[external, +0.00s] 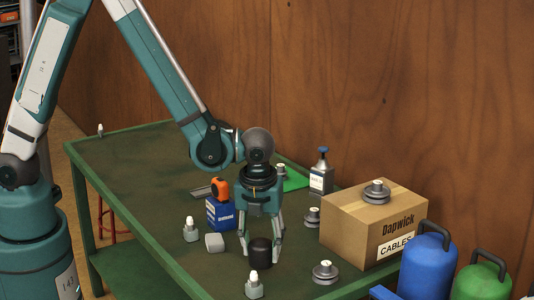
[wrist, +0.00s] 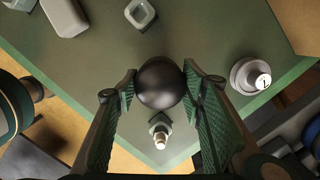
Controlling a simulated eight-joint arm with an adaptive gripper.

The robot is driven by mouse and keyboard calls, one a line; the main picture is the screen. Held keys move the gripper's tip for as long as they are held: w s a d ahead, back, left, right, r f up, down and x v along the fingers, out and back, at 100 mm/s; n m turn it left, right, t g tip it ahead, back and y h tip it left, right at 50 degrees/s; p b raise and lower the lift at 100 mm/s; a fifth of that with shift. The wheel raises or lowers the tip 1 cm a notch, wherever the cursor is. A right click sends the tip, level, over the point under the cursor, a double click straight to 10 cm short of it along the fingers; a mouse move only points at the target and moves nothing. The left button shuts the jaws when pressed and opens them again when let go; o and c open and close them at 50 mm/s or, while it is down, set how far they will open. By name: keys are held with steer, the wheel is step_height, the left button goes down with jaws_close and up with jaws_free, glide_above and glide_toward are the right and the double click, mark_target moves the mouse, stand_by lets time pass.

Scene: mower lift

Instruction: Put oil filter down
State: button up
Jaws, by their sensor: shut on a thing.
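The oil filter, a dark rounded cylinder (external: 260,252), is between the fingers of my gripper (external: 261,256) over the front part of the green table (external: 130,165). In the wrist view the filter (wrist: 159,84) shows as a dark round top between the two green-padded fingers (wrist: 160,88). My gripper points down and is shut on the filter. The filter is at or very close to the tabletop; I cannot tell whether its underside touches, as its base is partly hidden by the fingers.
A small white-capped bottle (external: 253,286) stands just in front of the filter. Nearby are a grey block (external: 214,243), another bottle (external: 190,231), a blue box (external: 221,214), grey pulleys (external: 325,272) and a cardboard box (external: 372,228). The table's far left is mostly clear.

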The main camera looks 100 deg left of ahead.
mark_target(262, 256)
steer(key=shift+f, duration=1.35)
steer(key=shift+f+b, duration=0.2)
steer(key=shift+b, duration=0.15)
steer(key=o, duration=1)
steer(key=shift+o, duration=0.2)
steer(key=shift+r, duration=0.15)
steer(key=shift+d+r+p, duration=0.25)
steer(key=shift+d+r, duration=0.05)
steer(key=shift+r, duration=1.7)
steer(key=shift+d+r+p, duration=0.3)
steer(key=shift+r, duration=1.7)
steer(key=shift+d+r+p, duration=0.25)
steer(key=shift+d+r, duration=0.05)
steer(key=shift+r, duration=1.7)
